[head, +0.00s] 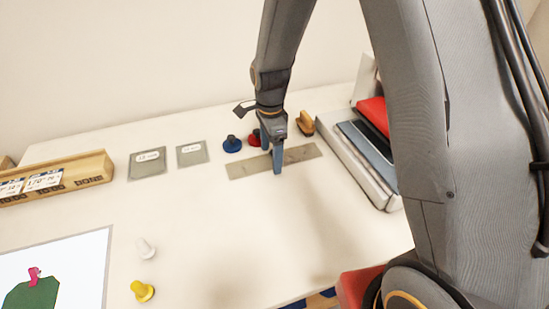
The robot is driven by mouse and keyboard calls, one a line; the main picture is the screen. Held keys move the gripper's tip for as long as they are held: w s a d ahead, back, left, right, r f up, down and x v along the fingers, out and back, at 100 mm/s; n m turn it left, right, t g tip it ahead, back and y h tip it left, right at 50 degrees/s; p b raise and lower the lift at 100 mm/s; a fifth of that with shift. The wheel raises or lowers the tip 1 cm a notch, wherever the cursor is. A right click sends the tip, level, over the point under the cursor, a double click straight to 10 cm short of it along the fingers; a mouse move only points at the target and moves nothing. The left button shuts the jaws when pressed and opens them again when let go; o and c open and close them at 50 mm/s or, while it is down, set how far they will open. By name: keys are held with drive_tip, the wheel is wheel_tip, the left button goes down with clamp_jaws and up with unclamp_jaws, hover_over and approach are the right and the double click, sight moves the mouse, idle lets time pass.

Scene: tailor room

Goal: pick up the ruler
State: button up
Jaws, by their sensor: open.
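The ruler (247,167) is a flat, grey-beige strip lying on the white table. It runs from left to right, tilted slightly up toward the right. My gripper (276,164) points down over the ruler's middle. Its jaws are open, with one finger in front of the ruler's near edge area. The fingers hide part of the ruler's middle, and I cannot tell whether they touch it. The ruler appears to lie flat on the table.
Blue (232,144) and red (254,138) knobbed pieces and a wooden-handled brush (305,123) stand close behind the ruler. Two grey cards lie left. White (145,249) and yellow (142,291) pieces stand in front, with bare table between.

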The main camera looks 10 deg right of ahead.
drive_tip(key=c, duration=1.2)
drive_tip(key=shift+r, duration=0.1)
